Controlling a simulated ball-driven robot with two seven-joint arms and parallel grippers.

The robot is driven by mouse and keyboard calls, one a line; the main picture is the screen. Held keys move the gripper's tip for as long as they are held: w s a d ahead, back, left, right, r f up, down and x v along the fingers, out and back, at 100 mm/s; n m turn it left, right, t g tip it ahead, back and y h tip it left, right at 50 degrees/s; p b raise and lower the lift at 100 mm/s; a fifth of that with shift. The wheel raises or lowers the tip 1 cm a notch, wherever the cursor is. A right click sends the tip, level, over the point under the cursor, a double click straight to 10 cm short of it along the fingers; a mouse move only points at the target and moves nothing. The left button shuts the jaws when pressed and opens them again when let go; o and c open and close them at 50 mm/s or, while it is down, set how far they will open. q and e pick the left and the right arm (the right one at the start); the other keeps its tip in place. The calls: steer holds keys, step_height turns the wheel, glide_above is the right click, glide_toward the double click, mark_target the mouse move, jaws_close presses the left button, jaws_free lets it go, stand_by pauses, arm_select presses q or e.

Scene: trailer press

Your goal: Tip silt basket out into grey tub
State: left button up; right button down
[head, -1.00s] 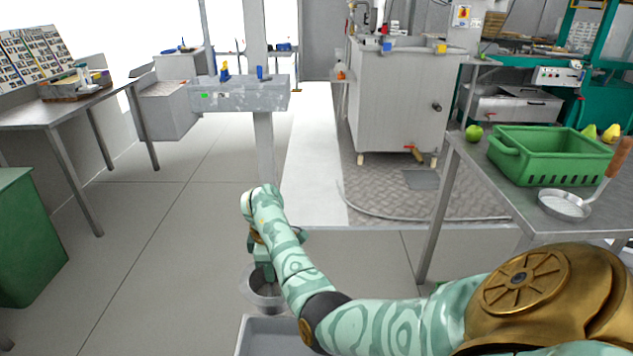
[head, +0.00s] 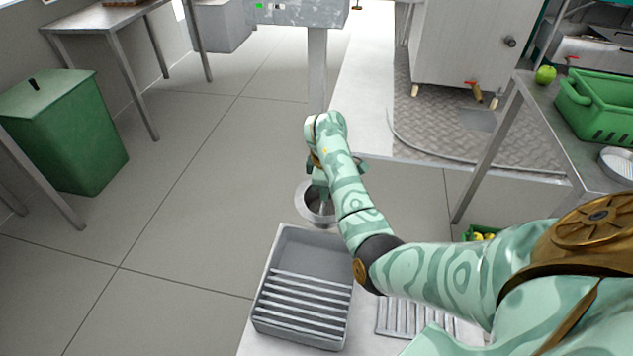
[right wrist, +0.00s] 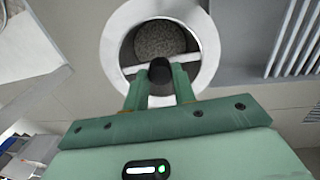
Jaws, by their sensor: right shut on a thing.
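The silt basket (head: 301,205) is a round metal pot with a wide pale rim, just beyond the far edge of the grey tub in the head view. My right gripper (head: 321,187) is shut on its handle bar. In the right wrist view the fingers (right wrist: 160,75) meet at the bar, and the basket's rim (right wrist: 113,45) surrounds grey-brown silt (right wrist: 160,40). The basket looks about upright. The grey tub (head: 300,240) is rectangular, with metal slats across its near part. Its side and slats also show at upper right in the right wrist view (right wrist: 235,30). My left gripper is out of view.
A slatted grate (head: 395,318) lies right of the tub, partly behind my right arm. A metal table (head: 560,130) with a green crate (head: 598,105) and a green apple (head: 545,75) stands at right. A green bin (head: 75,140) stands at left. The floor between is clear.

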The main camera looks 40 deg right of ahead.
steer(key=shift+s+a+r+h, duration=0.2)
steer(key=shift+s+a+h, duration=0.1)
steer(key=shift+s+a+r+t+h+p, duration=0.3)
steer(key=shift+s+a+r+t+p, duration=0.1)
steer(key=shift+a+r+t+p, duration=0.15)
steer(key=shift+s+a+r+h+p, duration=0.35)
steer(key=shift+s+a+r, duration=0.1)
steer(key=shift+r, duration=0.1)
steer(key=shift+s+a+t+h, duration=0.35)
steer(key=shift+s+a+t, duration=0.1)
steer(key=shift+a, duration=0.05)
steer(key=s+a+t+h, duration=0.1)
steer(key=s+a+r+h, duration=0.1)
steer(key=shift+s+a+t, duration=0.15)
steer(key=shift+a+t, duration=0.25)
steer(key=shift+s+a+t+h+b, duration=0.55)
steer(key=shift+s+a+t+h, duration=0.05)
steer(key=shift+a+h, duration=0.1)
steer(key=shift+s+a+f+t+h+b, duration=0.2)
steer(key=shift+a+f+t+h+b, duration=0.15)
steer(key=shift+b, duration=0.2)
steer(key=shift+s+a+f+t+h+b, duration=0.15)
steer(key=shift+f+t+h+b, duration=0.1)
steer(key=shift+f+h+b, duration=0.2)
steer(key=shift+s+a+b, duration=0.1)
steer(key=shift+b, duration=0.3)
